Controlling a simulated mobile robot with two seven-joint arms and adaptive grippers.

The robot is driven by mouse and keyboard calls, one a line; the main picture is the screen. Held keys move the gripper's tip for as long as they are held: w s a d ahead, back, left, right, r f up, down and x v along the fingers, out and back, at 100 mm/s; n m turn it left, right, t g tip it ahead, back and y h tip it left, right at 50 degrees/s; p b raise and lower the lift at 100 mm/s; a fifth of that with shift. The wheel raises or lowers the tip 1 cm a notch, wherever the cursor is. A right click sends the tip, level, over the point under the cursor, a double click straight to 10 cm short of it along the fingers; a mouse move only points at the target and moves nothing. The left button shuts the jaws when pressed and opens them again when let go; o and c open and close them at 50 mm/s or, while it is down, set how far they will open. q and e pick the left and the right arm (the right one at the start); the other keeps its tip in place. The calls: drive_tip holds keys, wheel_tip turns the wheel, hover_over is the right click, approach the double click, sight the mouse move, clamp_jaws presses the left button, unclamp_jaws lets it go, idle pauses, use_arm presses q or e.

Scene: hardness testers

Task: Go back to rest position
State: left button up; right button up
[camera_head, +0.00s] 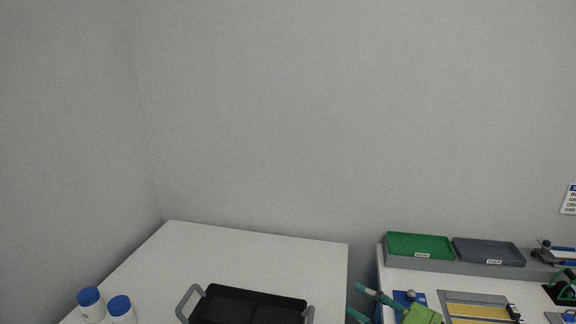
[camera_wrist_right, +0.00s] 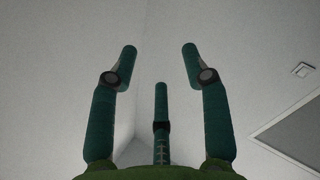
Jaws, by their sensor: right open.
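My right gripper (camera_head: 362,303) shows at the bottom of the head view, in front of the gap between the two tables, with teal fingers and a green body. In the right wrist view my right gripper (camera_wrist_right: 160,60) has its teal fingers spread apart, with nothing between them. Behind the fingers are only plain wall and ceiling. My left gripper does not show in either view.
A white table (camera_head: 260,255) holds a black tray (camera_head: 248,302) with grey handles and two white bottles with blue caps (camera_head: 89,297). The right-hand bench holds a green tray (camera_head: 420,246), a dark grey tray (camera_head: 488,252) and several tools.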

drive_tip(key=s+d+f+m+h, duration=0.4)
drive_tip(key=s+f+m+h, duration=0.1)
drive_tip(key=f+m+h, duration=0.25)
drive_tip(key=s+d+f+m+h, duration=0.35)
drive_tip(key=f+m+h, duration=0.3)
drive_tip(key=m, duration=0.25)
drive_tip(key=s+a+f+g, duration=0.2)
drive_tip(key=s+f+g, duration=0.2)
drive_tip(key=s, duration=0.5)
drive_tip(key=s+a+f+g, duration=0.2)
drive_tip(key=s+f+g, duration=0.2)
drive_tip(key=s, duration=0.5)
wheel_tip(320, 180, down, 23)
drive_tip(key=s+g, duration=0.2)
drive_tip(key=s, duration=0.1)
drive_tip(key=s+d+f+g, duration=0.1)
drive_tip(key=s+d+f, duration=0.1)
drive_tip(key=s+f, duration=1.2)
drive_tip(key=shift+s+d+n, duration=0.35)
drive_tip(key=shift+s, duration=0.35)
